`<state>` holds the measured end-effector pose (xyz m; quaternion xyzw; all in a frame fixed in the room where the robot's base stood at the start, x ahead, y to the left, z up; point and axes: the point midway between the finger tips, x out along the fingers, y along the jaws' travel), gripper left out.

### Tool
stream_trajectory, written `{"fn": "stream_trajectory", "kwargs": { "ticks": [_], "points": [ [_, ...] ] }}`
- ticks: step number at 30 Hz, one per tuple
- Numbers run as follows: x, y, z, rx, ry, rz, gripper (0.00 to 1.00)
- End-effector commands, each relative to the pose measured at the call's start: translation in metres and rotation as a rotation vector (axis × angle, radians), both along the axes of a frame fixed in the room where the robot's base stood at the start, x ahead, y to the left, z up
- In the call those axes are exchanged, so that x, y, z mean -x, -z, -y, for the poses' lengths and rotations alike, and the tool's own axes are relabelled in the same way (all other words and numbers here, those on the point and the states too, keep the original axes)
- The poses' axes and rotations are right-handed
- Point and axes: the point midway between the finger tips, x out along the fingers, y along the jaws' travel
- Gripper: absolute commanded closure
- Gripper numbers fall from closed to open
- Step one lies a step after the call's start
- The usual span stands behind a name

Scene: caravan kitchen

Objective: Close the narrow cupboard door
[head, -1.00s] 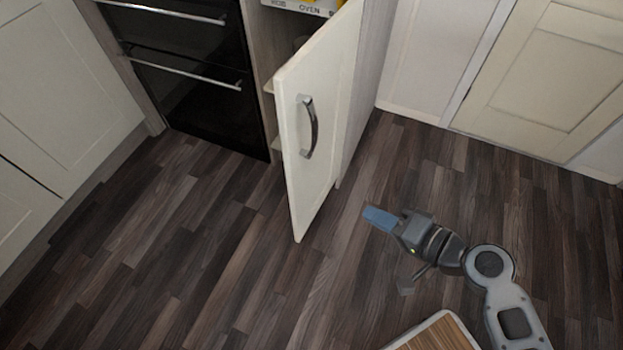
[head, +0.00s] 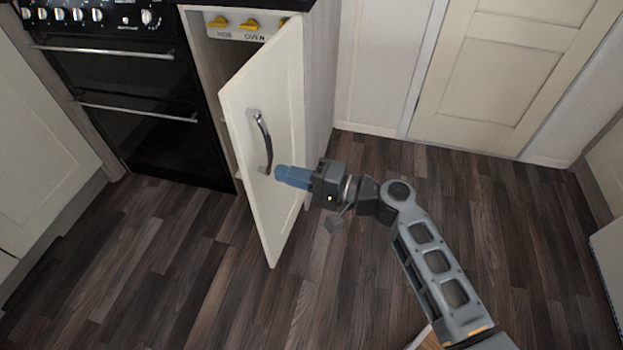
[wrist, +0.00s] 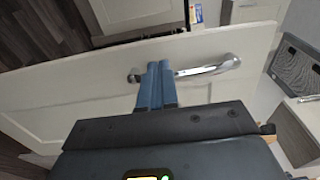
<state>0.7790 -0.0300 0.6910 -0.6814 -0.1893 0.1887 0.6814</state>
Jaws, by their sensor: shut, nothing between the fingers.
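The narrow cupboard door (head: 283,122) stands open in the head view, cream coloured, with a curved metal handle (head: 263,140) on its outer face. My gripper (head: 278,173) is shut and empty, its blue fingers in front of the door's outer face, just right of the handle's lower end. In the wrist view the door (wrist: 75,88) spans the picture, and the fingertips (wrist: 160,66) overlap the handle (wrist: 215,67) in the picture. I cannot tell whether they touch the door or handle.
The black oven (head: 140,120) stands left of the cupboard. Inside the cupboard top is a panel (head: 240,27) with yellow switches. A panelled cream door (head: 500,70) is at the back right. Dark wood floor (head: 160,270) in front is clear.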

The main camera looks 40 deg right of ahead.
Motion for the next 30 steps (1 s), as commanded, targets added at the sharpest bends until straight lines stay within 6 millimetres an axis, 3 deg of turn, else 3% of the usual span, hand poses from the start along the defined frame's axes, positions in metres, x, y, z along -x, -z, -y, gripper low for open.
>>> {"fn": "stream_trajectory", "kwargs": {
  "ticks": [3,10,30],
  "points": [
    [-0.020,0.000,-0.012,0.000,-0.001,0.000,1.00],
    [-0.043,0.000,-0.026,0.000,-0.001,0.000,1.00],
    [-0.054,0.001,-0.033,0.000,0.017,-0.002,1.00]
  ]
}}
